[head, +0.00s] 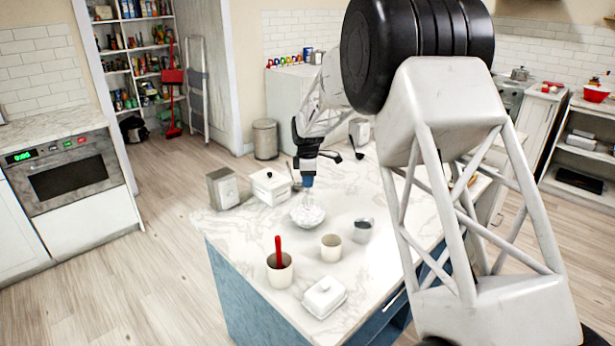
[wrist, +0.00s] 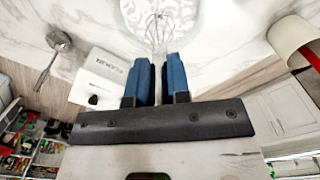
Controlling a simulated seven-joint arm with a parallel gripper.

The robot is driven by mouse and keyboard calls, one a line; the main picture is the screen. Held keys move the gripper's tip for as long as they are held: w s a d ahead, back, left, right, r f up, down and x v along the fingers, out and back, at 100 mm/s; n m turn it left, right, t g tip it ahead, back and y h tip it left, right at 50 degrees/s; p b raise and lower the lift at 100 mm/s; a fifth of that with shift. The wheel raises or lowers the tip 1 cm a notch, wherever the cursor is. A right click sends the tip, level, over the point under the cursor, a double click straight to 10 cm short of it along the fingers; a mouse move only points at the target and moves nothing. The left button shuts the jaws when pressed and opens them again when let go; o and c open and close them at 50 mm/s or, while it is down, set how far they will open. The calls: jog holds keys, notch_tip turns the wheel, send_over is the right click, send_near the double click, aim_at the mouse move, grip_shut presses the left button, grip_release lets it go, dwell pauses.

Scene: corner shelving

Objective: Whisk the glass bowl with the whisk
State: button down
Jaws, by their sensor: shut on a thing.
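The glass bowl (head: 308,217) stands on the marble island top, and its patterned clear surface also shows at the top of the wrist view (wrist: 205,25). My gripper (head: 308,181) points down above the bowl. In the wrist view its blue fingers (wrist: 163,75) are close together, shut on the whisk (wrist: 158,32). The whisk's wire loops extend from the fingertips toward the bowl. In the head view the whisk is small, and I cannot tell whether its wires touch the bowl.
A white lidded box (head: 270,188) and a metal napkin holder (head: 223,188) stand left of the bowl. A cream crock with a red handle (head: 280,270), a cream cup (head: 331,248), a grey cup (head: 362,231) and a white butter dish (head: 324,298) stand nearer the front.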

aim_at(308, 190)
jog(key=shift+f, duration=2.45)
jog(key=shift+w+d, duration=0.1)
